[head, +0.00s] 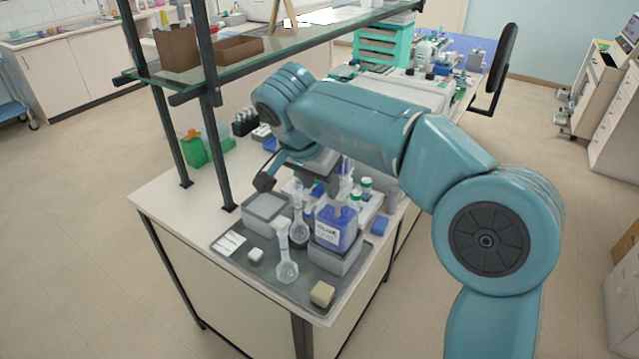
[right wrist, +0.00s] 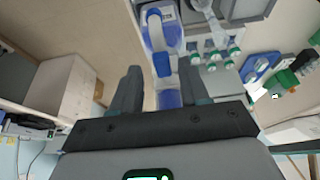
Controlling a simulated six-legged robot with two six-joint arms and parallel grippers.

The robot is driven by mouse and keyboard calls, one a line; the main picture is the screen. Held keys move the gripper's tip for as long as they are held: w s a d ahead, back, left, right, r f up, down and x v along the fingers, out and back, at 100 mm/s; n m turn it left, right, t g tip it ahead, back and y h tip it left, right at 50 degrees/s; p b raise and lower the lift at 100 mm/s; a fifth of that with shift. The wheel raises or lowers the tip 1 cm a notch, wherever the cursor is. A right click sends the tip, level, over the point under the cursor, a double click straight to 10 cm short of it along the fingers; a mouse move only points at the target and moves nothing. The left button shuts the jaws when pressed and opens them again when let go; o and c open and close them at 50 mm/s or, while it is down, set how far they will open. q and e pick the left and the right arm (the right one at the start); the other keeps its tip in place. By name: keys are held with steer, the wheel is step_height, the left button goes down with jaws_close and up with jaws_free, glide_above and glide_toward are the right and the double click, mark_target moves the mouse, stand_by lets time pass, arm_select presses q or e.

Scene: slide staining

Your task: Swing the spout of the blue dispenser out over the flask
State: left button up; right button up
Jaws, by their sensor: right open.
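The blue dispenser (head: 335,232) is a bottle with a blue body and a white label, standing on a grey block in the tray. A clear long-necked flask (head: 287,270) stands in front of it to the left. A second flask (head: 299,236) with dark liquid stands between them, further back. The spout's direction is hard to tell. My left gripper is out of view.
White-and-green bottles (head: 366,187) stand behind the dispenser. A glass shelf (head: 290,48) on dark posts overhangs the bench.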

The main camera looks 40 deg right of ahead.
steer(key=shift+w+a+f, duration=0.1)
steer(key=shift+w+f, duration=0.2)
steer(key=shift+f, duration=0.1)
steer(key=shift+s, duration=0.15)
steer(key=shift+d, duration=0.2)
steer(key=c, duration=0.3)
jaws_close()
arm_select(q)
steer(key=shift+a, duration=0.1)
arm_select(e)
steer(key=shift+a, duration=0.15)
